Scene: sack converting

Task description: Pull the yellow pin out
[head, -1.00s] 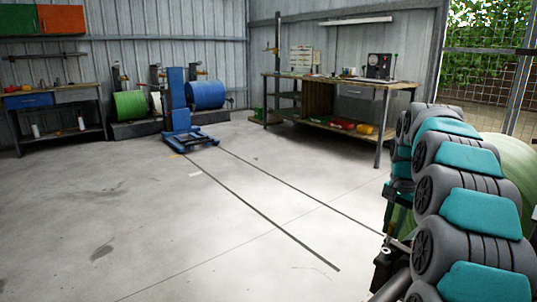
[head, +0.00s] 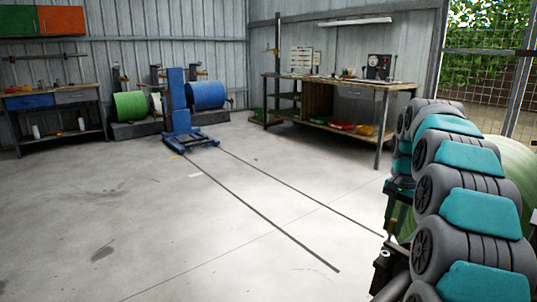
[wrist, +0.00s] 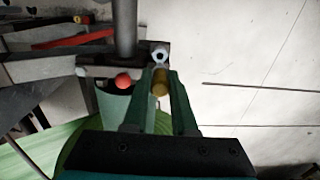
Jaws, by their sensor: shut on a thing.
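The yellow pin (wrist: 160,88) shows in the wrist view as a short, dull yellow-brown piece between my fingertips. My gripper (wrist: 162,80) is shut on it, with one green finger on each side. A pale round end with a dark centre (wrist: 160,53) lies just beyond the pin. I cannot tell whether the pin still sits in a hole, as its far end is hidden. In the head view my own arm covers the gripper and the pin.
A red ball-shaped knob (wrist: 123,81) is just left of my fingers. A grey post (wrist: 125,28) stands behind it, and a green roll (wrist: 35,148) lies lower left. Open concrete floor (head: 150,225) is on the left in the head view, with a blue lifter (head: 178,105) farther back.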

